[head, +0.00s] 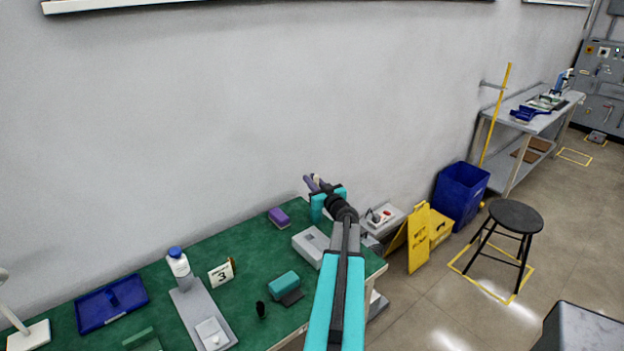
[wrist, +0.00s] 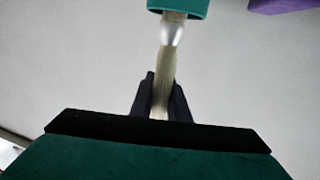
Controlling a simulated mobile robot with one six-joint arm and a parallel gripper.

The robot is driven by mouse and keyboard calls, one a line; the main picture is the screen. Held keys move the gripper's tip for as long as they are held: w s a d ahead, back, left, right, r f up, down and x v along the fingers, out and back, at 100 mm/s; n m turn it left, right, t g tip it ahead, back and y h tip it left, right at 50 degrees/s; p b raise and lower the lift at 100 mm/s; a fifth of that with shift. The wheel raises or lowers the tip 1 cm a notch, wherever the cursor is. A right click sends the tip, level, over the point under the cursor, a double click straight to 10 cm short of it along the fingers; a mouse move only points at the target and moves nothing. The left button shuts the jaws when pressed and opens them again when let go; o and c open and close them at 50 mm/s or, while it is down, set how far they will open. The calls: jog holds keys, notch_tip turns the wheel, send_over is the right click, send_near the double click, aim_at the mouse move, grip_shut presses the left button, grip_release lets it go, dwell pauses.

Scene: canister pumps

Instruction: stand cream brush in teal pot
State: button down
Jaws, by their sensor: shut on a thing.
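The cream brush (wrist: 172,34) shows in the wrist view as a pale shaft with a silver collar. My gripper (wrist: 160,105) is shut on it, with dark fingers on both sides of its lower part. The teal pot (wrist: 195,8) is cut off by the top edge; the brush's far end overlaps it, and I cannot tell whether that end is inside or in front. In the head view my gripper (head: 317,184) is over the back right of the green table. The brush is too small to make out there.
The green table (head: 237,255) holds a purple block (head: 279,217), a grey box (head: 311,246), a teal block (head: 284,284), a number card (head: 221,273), a white bottle (head: 178,264) and a blue tray (head: 111,303). A wall stands behind. A yellow sign (head: 418,238) is right of the table.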

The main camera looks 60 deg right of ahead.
jog(key=shift+f, duration=1.05)
jog(key=c, duration=1.6)
grip_release()
jog(key=shift+s+a+b, duration=0.1)
jog(key=shift+b, duration=0.2)
jog(key=shift+b+v, duration=1.4)
jog(key=shift+v, duration=5.4)
